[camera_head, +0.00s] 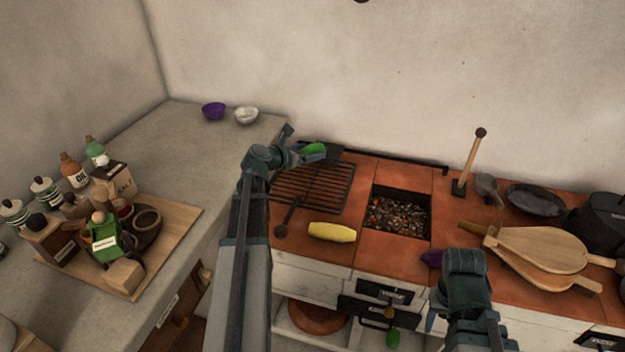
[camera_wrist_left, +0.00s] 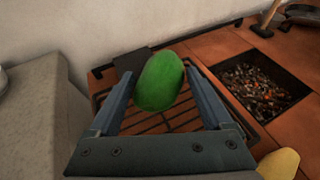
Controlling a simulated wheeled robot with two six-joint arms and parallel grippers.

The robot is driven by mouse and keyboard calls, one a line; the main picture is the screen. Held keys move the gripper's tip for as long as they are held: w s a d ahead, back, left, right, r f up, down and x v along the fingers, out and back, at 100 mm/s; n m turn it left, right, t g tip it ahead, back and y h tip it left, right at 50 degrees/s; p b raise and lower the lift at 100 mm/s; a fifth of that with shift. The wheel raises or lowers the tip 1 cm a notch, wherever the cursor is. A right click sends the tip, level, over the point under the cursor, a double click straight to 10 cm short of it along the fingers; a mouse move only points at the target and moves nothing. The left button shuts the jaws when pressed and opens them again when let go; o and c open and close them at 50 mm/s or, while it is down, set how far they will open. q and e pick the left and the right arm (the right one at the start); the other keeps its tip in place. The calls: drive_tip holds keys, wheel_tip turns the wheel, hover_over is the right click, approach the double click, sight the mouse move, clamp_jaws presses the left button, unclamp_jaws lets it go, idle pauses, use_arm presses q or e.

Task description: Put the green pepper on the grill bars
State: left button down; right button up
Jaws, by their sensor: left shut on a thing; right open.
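The green pepper (camera_head: 314,149) is held in my left gripper (camera_head: 300,153), over the back part of the grill bars (camera_head: 318,187). In the left wrist view the pepper (camera_wrist_left: 160,82) sits between the two fingers of the left gripper (camera_wrist_left: 158,92), with the dark grill bars (camera_wrist_left: 150,122) below it. Whether the pepper touches the bars cannot be told. My right gripper (camera_head: 464,262) is open at the front edge of the hearth top, near a dark purple thing (camera_head: 432,258); its fingertips are mostly hidden.
A yellow corn-like piece (camera_head: 332,232) lies in front of the grill bars. The ember pit (camera_head: 398,214) is to their right, and bellows (camera_head: 540,250) lie further right. Bowls (camera_head: 213,111) stand on the grey counter at the back left.

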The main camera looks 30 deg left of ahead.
use_arm(q)
wheel_tip(320, 180, down, 9)
drive_tip(key=b, duration=0.8)
drive_tip(key=shift+f, duration=0.1)
unclamp_jaws()
